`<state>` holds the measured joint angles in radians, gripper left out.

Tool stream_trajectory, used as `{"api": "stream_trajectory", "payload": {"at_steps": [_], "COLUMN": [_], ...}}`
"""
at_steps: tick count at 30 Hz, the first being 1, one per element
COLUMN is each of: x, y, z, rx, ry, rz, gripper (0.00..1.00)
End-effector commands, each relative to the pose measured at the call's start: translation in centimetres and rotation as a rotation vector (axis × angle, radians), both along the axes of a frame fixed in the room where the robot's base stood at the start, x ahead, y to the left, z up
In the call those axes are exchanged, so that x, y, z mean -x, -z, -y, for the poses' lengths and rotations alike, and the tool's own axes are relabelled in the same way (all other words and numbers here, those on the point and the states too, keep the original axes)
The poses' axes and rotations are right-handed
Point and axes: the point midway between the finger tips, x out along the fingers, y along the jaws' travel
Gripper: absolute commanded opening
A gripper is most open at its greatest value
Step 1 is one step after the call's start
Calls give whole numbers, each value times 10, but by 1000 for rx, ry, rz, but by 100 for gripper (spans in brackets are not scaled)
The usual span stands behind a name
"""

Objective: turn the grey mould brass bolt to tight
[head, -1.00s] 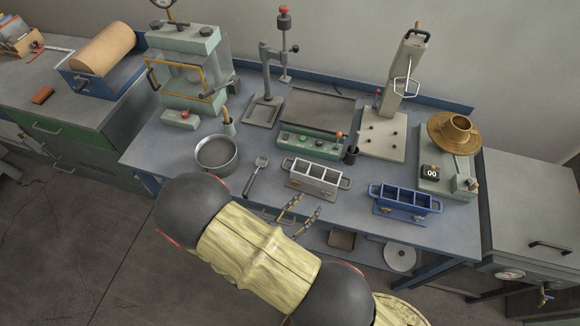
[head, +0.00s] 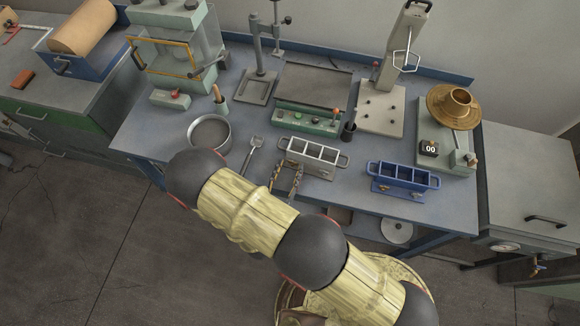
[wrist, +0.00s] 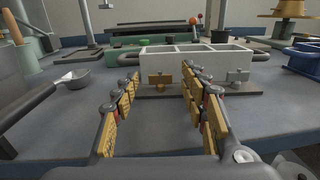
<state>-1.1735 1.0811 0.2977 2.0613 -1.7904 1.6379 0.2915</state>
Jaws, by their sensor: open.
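The grey mould (head: 318,152) is a pale, open-topped block with several compartments and a loop handle at each end. It stands on the bench and also shows in the wrist view (wrist: 202,68). In the wrist view, its brass bolt (wrist: 160,80) is on the left of the front face, and a grey fitting (wrist: 238,77) is on the right. My gripper (head: 287,176) is open in front of the mould's left part. In the wrist view, its fingers (wrist: 160,77) lie either side of the bolt, apart from it. In the head view the fingers partly cover the bolt area.
A blue mould (head: 402,175) stands to the right. A scoop (head: 251,152) and a round pan (head: 210,132) lie to the left. A green-based hotplate (head: 308,120) is behind the grey mould. Bare bench lies in front of both moulds.

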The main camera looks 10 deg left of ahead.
Motion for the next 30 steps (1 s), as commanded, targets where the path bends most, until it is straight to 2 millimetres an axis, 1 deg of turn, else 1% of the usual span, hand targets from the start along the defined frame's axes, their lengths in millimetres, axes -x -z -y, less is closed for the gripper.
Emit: {"api": "stream_trajectory", "payload": {"at_steps": [1, 4, 13, 30], "x": [-4, -8, -10, -10], "y": [0, 0, 0, 0], "z": [1, 2, 2, 2], "rx": [0, 0, 0, 0], "ry": [2, 1, 0, 0], "rz": [1, 1, 0, 0], "gripper": [44, 44, 44, 12]}}
